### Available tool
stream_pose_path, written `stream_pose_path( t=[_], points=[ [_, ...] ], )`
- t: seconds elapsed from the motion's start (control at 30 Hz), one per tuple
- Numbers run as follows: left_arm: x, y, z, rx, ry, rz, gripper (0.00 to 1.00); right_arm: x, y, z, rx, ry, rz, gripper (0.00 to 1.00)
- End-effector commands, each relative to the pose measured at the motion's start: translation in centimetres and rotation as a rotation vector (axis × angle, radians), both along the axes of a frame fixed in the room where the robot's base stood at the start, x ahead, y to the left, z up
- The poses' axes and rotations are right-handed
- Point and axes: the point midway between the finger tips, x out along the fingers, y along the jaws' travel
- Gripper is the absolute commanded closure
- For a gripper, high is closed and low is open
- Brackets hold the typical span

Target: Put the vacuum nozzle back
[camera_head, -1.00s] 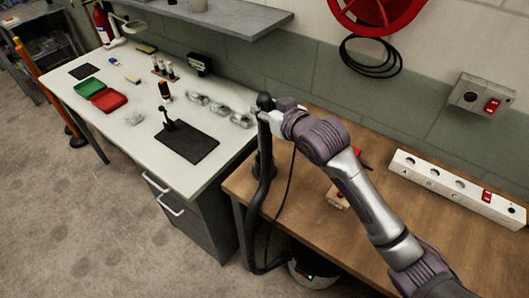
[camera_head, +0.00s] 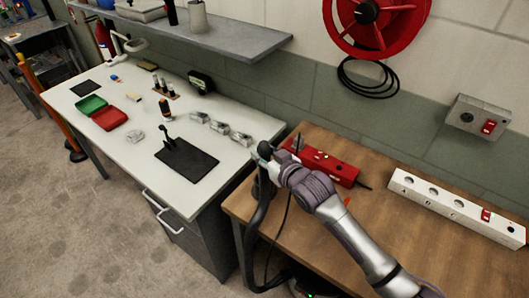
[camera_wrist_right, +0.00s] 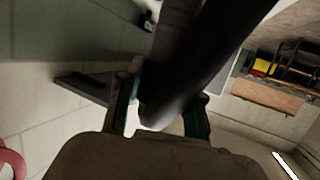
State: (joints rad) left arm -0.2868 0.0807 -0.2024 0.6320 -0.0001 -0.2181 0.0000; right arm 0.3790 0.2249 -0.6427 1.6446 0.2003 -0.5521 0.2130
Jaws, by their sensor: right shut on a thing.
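The black vacuum nozzle (camera_head: 264,149) is in my right gripper (camera_head: 272,161), over the left end of the wooden bench. Its black hose (camera_head: 257,215) hangs down past the bench's left edge to the vacuum (camera_head: 305,290), which is mostly cut off at the bottom. In the right wrist view the dark nozzle tube (camera_wrist_right: 190,70) runs between the two fingers of my right gripper (camera_wrist_right: 160,108), which are shut on it. A dark part stands just below the gripper at the bench corner; I cannot tell whether the nozzle touches it. My left gripper is not in view.
A red power strip (camera_head: 325,166) lies behind my right arm, and a white socket strip (camera_head: 455,206) lies along the bench's back. The white table (camera_head: 110,145) at left holds trays, a black mat (camera_head: 187,160) and small parts. A shelf (camera_head: 200,35) overhangs it.

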Motion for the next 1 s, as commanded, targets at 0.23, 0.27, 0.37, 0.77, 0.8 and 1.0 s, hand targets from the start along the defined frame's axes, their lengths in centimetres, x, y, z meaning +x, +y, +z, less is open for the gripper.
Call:
stream_pose_path(
  t=[0.23,0.27,0.37,0.77,0.8,1.0],
  points=[
    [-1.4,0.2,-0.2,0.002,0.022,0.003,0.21,0.0,0.0,-0.3,0.000,0.000,0.000,0.59],
    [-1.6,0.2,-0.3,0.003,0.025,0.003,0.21,0.0,0.0,-0.2,0.000,0.000,0.000,0.54],
    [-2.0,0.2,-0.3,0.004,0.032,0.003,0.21,0.0,0.0,-0.2,0.000,0.001,0.000,0.39],
    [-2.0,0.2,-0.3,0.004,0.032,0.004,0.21,-0.4,-0.3,0.1,0.001,0.000,0.000,0.39],
    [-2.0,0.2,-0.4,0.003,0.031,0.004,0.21,-0.8,-0.5,0.2,0.001,0.002,-0.001,0.39],
    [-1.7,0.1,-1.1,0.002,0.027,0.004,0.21,-4.1,-2.6,1.3,0.001,0.000,0.000,0.39]
  ],
)
